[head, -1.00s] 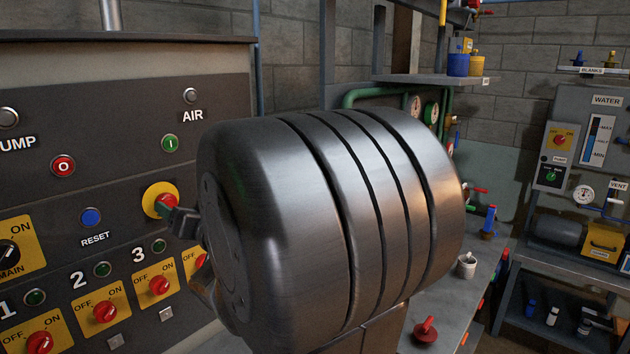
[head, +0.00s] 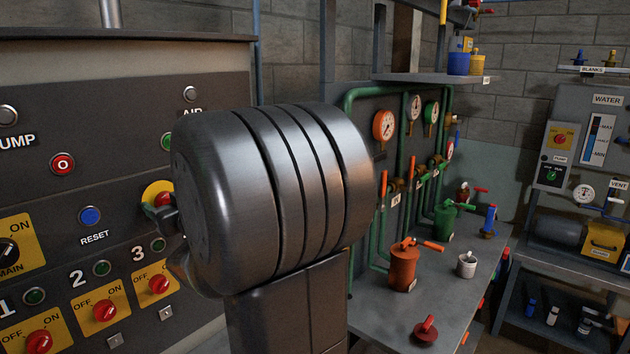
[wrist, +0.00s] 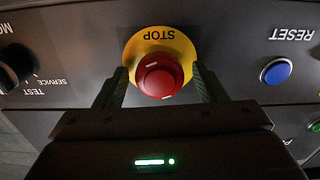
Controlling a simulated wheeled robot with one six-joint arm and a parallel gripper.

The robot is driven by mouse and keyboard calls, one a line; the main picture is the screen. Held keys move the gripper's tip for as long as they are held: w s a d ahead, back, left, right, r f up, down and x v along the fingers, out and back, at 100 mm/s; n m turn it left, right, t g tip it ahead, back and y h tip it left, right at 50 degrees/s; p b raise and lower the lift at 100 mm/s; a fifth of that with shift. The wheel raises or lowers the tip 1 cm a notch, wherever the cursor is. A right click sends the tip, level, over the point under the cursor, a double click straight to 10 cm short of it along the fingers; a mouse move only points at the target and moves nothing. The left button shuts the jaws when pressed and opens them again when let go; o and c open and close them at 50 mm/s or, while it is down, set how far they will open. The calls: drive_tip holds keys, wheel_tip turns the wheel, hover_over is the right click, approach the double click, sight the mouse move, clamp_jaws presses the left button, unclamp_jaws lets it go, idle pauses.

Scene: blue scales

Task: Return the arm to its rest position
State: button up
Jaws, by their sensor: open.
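My gripper (wrist: 162,84) is open in the wrist view, with one finger on each side of the red STOP button (wrist: 160,74). The button sits on a yellow round plate (wrist: 185,48), and nothing shows held between the fingers. Whether a finger touches the button cannot be told. In the head view my gripper (head: 166,214) is partly hidden by my large dark arm joint, close to the panel. The yellow plate also shows there (head: 154,189), mostly covered.
The dark control panel (head: 125,131) stands close on the left, with a blue RESET button (head: 90,216) and several red switches. To the right, a bench (head: 380,322) holds an orange pot (head: 403,268), a green pot (head: 445,219) and a white cup (head: 466,265).

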drive_tip(key=shift+n, duration=0.8)
drive_tip(key=b+v, duration=0.1)
drive_tip(key=v, duration=1.1)
drive_tip(key=shift+s+d+f, duration=0.1)
drive_tip(key=shift+s+f, duration=0.05)
